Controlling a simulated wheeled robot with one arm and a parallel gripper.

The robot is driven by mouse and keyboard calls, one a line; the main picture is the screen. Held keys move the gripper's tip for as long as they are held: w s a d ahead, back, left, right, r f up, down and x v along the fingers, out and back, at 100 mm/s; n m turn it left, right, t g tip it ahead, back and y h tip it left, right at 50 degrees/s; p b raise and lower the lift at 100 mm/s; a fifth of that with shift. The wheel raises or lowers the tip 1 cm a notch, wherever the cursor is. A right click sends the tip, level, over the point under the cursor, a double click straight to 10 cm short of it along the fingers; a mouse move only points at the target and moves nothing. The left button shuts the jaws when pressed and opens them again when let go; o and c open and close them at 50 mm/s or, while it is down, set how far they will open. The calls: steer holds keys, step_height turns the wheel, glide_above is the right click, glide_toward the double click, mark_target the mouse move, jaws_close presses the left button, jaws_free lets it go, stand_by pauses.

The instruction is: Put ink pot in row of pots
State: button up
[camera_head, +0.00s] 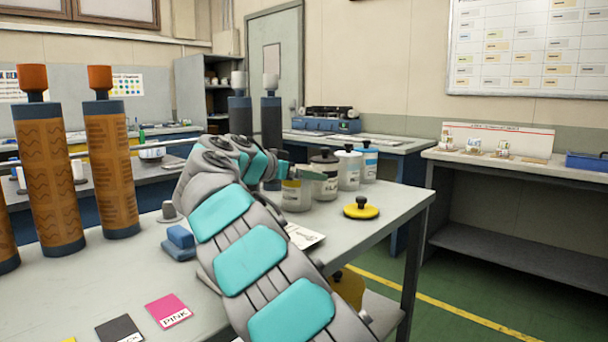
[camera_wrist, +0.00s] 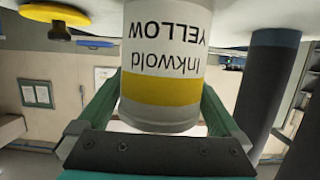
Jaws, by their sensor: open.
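The yellow ink pot (camera_head: 296,196), a pale pot with a yellow band, stands on the table at the near left end of the row. In the wrist view it (camera_wrist: 165,55) appears upside down, labelled "Inkwold YELLOW". My gripper (camera_head: 304,174) is at this pot; in the wrist view my gripper (camera_wrist: 162,88) has its open fingers on either side of it. Whether they touch it is unclear. The row continues with a black-lidded pot (camera_head: 326,178), a white pot (camera_head: 348,170) and a blue-banded pot (camera_head: 369,163). My arm partly hides the yellow pot.
A yellow lid with a black knob (camera_head: 361,209) lies right of the pots, near the table's (camera_head: 402,205) right edge. A blue block (camera_head: 180,242), a pink card (camera_head: 168,310) and a black card (camera_head: 119,328) lie left of my arm. Tall orange rollers (camera_head: 108,165) stand at left.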

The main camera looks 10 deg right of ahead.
steer(key=v, duration=1.2)
steer(key=shift+b, duration=0.3)
